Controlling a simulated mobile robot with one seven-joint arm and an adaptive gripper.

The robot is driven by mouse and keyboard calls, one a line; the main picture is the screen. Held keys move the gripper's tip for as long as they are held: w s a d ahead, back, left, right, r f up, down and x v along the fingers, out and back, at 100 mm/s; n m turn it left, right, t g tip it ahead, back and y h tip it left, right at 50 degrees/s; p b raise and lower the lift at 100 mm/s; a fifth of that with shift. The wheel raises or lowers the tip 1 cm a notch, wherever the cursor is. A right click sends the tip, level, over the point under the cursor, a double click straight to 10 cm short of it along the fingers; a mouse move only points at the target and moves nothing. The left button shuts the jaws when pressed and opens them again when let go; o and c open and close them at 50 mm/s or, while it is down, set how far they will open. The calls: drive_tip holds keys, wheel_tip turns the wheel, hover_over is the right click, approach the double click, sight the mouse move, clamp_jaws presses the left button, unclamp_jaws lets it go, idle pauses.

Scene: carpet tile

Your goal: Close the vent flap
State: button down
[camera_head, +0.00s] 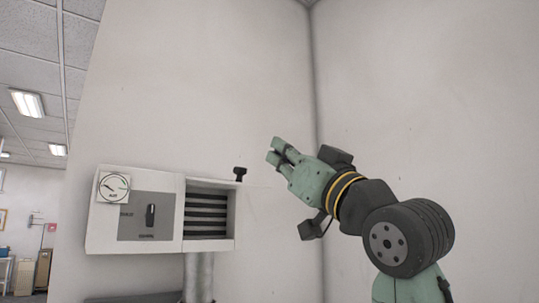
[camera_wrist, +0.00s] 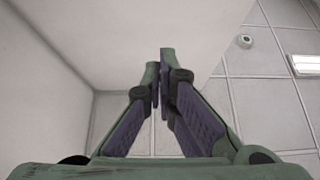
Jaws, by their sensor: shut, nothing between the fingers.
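The vent (camera_head: 208,213) is a recessed opening with dark horizontal slats in the right part of a white wall box, in the head view. Its slats are uncovered. A black knob (camera_head: 240,173) stands at the opening's upper right corner; I cannot clearly make out the flap's panel against the pale wall. My gripper (camera_head: 273,150) is above and to the right of the vent, apart from the knob, pointing up and left. In the wrist view my gripper (camera_wrist: 160,60) has its fingertips together with nothing held. The vent is not in the wrist view.
The box's left part has a dial gauge (camera_head: 114,187) and a grey panel with a black switch (camera_head: 151,215). A metal pipe (camera_head: 199,276) runs down below the box. A wall corner lies behind my arm. The space between my gripper and the box looks clear.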

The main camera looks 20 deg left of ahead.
drive_tip(key=p+x, duration=0.4)
drive_tip(key=x, duration=0.5)
drive_tip(key=shift+w+a+f+p, duration=0.1)
drive_tip(key=shift+a+f+p, duration=0.1)
drive_tip(key=shift+f, duration=0.45)
drive_tip(key=shift+w+a+f+p, duration=0.1)
drive_tip(key=shift+a+f, duration=0.05)
drive_tip(key=shift+f, duration=0.5)
drive_tip(key=shift+w+a+f+p, duration=0.1)
drive_tip(key=shift+a+f+p, duration=0.1)
drive_tip(key=shift+f, duration=0.45)
drive_tip(key=shift+f, duration=0.1)
